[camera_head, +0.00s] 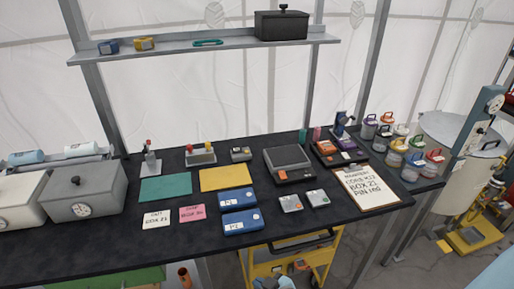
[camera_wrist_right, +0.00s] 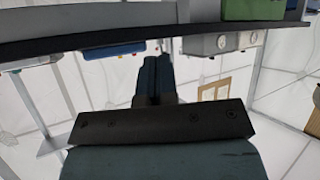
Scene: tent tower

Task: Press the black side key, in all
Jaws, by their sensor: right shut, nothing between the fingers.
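A black side key cannot be made out in either view. Two blue devices with white labels (camera_head: 238,200) (camera_head: 240,222) lie on the dark bench near its front edge. Two small grey units (camera_head: 290,203) (camera_head: 317,198), with an orange and a green mark, lie to their right. My right gripper (camera_wrist_right: 155,78) is shut and empty in the right wrist view, its dark fingers pressed together. In the head view only a bluish part of it shows at the bottom edge, in front of the bench. My left gripper is in neither view.
The bench (camera_head: 120,237) carries two grey boxes with dials at left, green and yellow mats, a black scale (camera_head: 288,163), a clipboard (camera_head: 372,188) and several lidded jars at right. A yellow cart (camera_head: 262,267) stands under the front edge. A shelf (camera_head: 190,47) hangs behind.

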